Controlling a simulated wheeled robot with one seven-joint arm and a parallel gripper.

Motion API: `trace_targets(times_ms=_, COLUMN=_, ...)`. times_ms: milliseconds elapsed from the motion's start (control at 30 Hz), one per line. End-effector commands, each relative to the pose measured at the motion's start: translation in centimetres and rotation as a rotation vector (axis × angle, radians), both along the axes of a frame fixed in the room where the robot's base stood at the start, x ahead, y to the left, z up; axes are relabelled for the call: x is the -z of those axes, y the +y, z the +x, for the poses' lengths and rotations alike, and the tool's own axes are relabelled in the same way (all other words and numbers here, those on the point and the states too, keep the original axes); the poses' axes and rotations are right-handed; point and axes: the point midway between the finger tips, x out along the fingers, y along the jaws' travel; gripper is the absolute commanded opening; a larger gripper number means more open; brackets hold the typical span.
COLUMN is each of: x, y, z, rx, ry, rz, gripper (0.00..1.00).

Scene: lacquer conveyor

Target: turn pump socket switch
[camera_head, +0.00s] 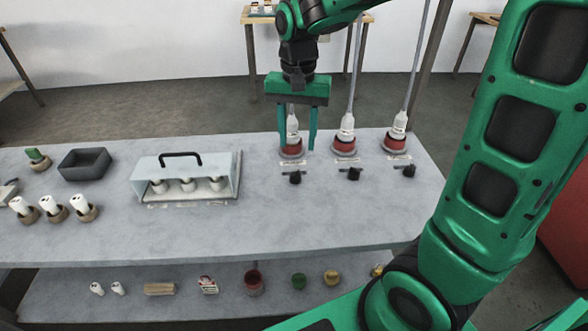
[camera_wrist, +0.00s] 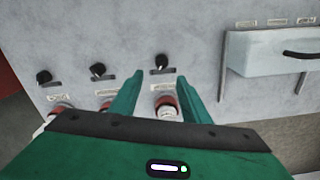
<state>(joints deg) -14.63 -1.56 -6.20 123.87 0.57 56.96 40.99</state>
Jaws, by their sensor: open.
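Three black rotary switches stand in a row on the grey table, a left one (camera_head: 295,177), a middle one (camera_head: 354,174) and a right one (camera_head: 409,171). Each is in front of a red-ringed socket with a white plug and a cord or pole rising from it. The labels are too small to read, so I cannot tell which is the pump's. My gripper (camera_head: 296,148) is open and points down around the left socket (camera_head: 291,153). In the wrist view, the same switch (camera_wrist: 162,64) appears just beyond and between my fingertips (camera_wrist: 161,74), apparently untouched.
A pale case with a black handle (camera_head: 181,175) holds several white-topped pieces left of the switches. A dark tray (camera_head: 84,163) and white bulb-like pieces (camera_head: 53,208) are farther left. The table is clear in front of the switches. A lower shelf (camera_head: 130,305) holds small items.

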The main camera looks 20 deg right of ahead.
Motion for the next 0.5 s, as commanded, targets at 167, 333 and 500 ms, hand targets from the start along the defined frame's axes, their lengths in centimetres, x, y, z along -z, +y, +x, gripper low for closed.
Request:
trace_targets(times_ms=167, x=1.3, y=0.6, z=0.3, rx=0.0, ry=0.002, rz=0.0, gripper=0.43)
trace_targets(times_ms=333, x=4.1, y=0.5, z=0.2, rx=0.0, ry=0.005, rz=0.0, gripper=0.43)
trace_targets(times_ms=500, x=7.1, y=0.5, z=0.1, rx=0.0, ry=0.005, rz=0.0, gripper=0.43)
